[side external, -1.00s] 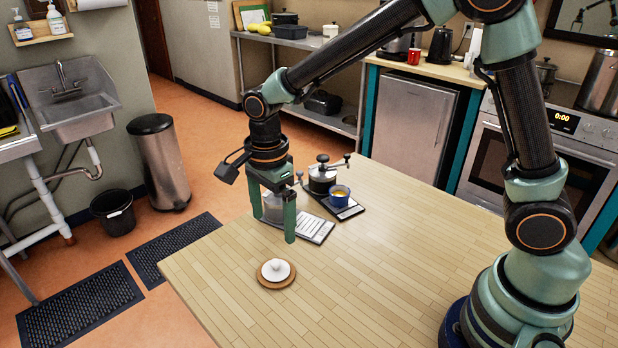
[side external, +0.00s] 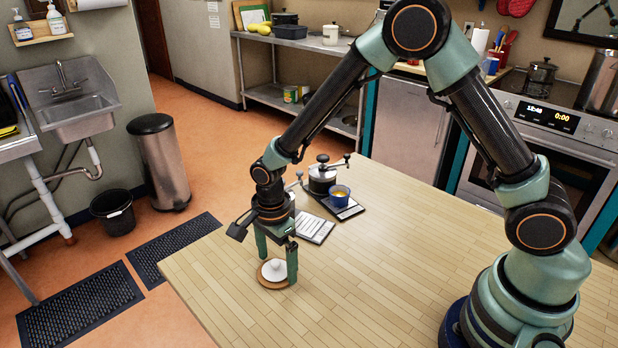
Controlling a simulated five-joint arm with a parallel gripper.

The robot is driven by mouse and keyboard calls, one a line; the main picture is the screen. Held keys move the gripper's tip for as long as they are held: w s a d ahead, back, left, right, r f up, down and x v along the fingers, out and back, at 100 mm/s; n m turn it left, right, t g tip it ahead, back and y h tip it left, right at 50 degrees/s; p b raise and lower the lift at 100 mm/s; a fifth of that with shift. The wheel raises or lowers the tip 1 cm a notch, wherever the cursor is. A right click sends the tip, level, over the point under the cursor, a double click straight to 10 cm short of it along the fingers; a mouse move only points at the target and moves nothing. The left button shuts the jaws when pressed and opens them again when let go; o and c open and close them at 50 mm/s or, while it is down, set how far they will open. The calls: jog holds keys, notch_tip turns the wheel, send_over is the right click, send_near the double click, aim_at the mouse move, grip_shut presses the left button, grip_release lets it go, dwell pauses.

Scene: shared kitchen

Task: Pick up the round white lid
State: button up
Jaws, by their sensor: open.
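The round white lid (side external: 274,270) with a small knob on top lies on a round wooden coaster (side external: 272,283) near the table's left front edge. My gripper (side external: 276,266) points straight down over it, with its fingers open. One finger shows beyond and left of the lid, the other at its right side. The lid sits between them in this view. I cannot tell whether either finger touches it.
Behind my gripper on the wooden table (side external: 400,270) are a white lined card (side external: 314,227), a dark-topped grinder-like pot (side external: 322,178) and a blue cup (side external: 340,195) on a dark board. The table's front and right are clear.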

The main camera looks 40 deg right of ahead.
jog(key=c, duration=1.4)
jog(key=shift+r, duration=0.1)
